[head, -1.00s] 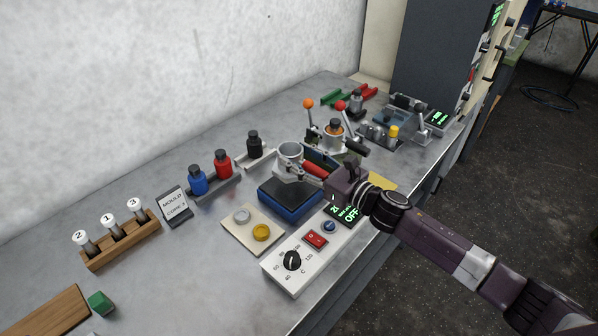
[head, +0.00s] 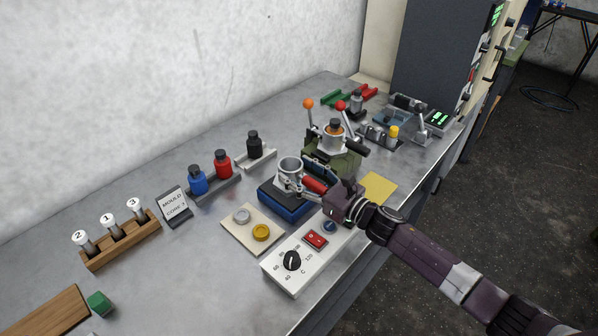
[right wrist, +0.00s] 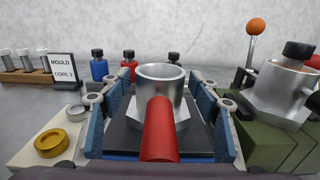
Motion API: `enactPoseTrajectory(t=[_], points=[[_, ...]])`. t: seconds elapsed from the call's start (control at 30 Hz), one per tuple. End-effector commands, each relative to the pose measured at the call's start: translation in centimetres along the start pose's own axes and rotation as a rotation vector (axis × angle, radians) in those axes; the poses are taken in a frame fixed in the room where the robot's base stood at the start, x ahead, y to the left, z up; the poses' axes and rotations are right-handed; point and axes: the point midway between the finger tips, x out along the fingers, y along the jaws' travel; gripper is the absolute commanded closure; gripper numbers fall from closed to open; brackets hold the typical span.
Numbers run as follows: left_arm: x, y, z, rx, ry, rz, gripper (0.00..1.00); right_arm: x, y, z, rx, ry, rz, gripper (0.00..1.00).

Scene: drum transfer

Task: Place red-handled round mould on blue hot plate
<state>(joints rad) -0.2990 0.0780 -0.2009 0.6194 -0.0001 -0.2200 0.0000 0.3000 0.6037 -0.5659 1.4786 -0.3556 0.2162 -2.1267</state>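The round metal mould (head: 290,172) with its red handle (head: 314,186) sits on the blue hot plate (head: 284,210), upright as far as I can see. In the right wrist view the mould (right wrist: 161,84) stands over the plate's dark top (right wrist: 204,138), its red handle (right wrist: 160,130) pointing at me. My right gripper (head: 314,184) has its fingers spread on both sides of the handle, with a gap to each side in the wrist view (right wrist: 160,115). My left gripper is not in view.
A white control box (head: 292,262) with a dial stands in front of the plate. A tray with silver and yellow discs (head: 252,229) is at its left. A green-based press-like fixture (head: 334,150) stands close behind right. Red, blue and black bottles (head: 222,164) stand behind.

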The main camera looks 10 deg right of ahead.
Motion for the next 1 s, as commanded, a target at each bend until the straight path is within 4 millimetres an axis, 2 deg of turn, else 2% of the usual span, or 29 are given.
enactPoseTrajectory(t=[0.4, 0.57, 0.8, 1.0], points=[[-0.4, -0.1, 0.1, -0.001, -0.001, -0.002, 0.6, -0.2, 0.0, 0.3, -0.001, 0.001, 0.0, 0.38], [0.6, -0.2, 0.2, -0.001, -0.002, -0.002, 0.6, -2.9, 0.0, -0.2, -0.001, 0.003, 0.001, 0.38], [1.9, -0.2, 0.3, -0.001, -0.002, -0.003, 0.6, -7.8, 0.0, -0.2, 0.0, 0.003, 0.0, 0.38], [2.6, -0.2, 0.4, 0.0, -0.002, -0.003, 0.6, -10.7, 0.0, 0.0, 0.0, 0.002, 0.0, 0.38]])
